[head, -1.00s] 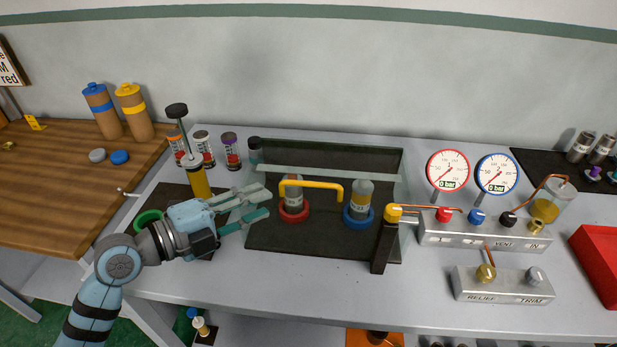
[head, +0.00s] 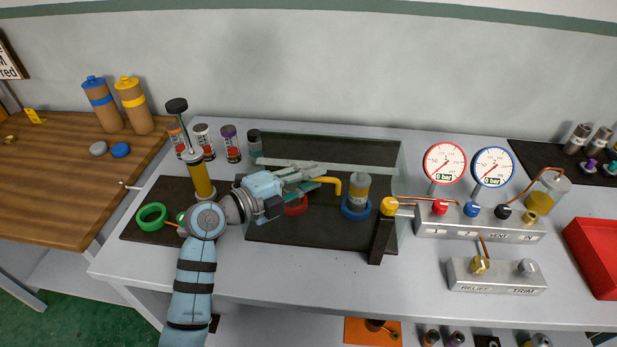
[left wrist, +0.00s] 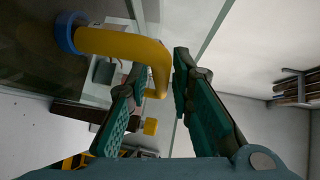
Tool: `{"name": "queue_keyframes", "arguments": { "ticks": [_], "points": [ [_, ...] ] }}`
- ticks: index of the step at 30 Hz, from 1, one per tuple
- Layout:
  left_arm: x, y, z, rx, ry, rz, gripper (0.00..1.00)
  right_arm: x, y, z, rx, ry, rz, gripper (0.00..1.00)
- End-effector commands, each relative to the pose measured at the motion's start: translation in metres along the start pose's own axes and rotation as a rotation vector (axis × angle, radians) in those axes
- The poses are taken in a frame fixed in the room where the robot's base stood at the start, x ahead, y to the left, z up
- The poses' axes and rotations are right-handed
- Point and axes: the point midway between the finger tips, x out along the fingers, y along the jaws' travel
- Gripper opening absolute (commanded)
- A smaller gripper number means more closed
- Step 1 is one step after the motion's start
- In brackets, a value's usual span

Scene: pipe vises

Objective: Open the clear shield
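The clear shield (head: 384,170) stands over a dark mat on the bench, with pale see-through edges. Its yellow bar handle (head: 337,185) shows at its bent right end; my gripper hides the rest. In the left wrist view the yellow handle (left wrist: 115,44) crosses from the upper left and bends down between the fingertips. My left gripper (head: 325,180) is at the handle, fingers pointing right. In the left wrist view the gripper (left wrist: 157,75) has its fingers apart, with gaps beside the handle; firm contact cannot be told. My right gripper is not in view.
Behind the shield are a red ring (head: 296,206) and a blue ring (head: 356,211) with a cylinder. A black post (head: 380,240) with a yellow top stands at the right front. The valve block (head: 480,226) and gauges are farther right. A yellow pump (head: 201,177) stands near my left arm.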

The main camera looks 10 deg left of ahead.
Motion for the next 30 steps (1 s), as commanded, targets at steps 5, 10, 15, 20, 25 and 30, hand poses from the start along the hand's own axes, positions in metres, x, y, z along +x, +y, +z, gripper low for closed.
{"name": "queue_keyframes", "arguments": {
  "ticks": [5,10,15,20,25,30],
  "points": [
    [0.000,0.000,0.000,0.000,0.000,0.000,0.00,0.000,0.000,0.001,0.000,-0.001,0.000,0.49],
    [0.000,0.000,0.000,0.000,0.000,0.001,0.00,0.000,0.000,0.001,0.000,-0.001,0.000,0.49],
    [0.000,-0.001,0.000,0.001,0.000,0.001,0.00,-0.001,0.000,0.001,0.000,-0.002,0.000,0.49],
    [-0.001,-0.011,0.000,0.002,0.000,-0.001,0.00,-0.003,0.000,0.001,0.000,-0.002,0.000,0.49],
    [0.000,-0.034,0.001,0.003,-0.001,-0.001,0.00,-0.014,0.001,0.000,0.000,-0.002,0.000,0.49],
    [0.003,-0.067,0.004,-0.085,0.001,0.088,0.00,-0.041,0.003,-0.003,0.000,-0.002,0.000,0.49]
  ]
}}
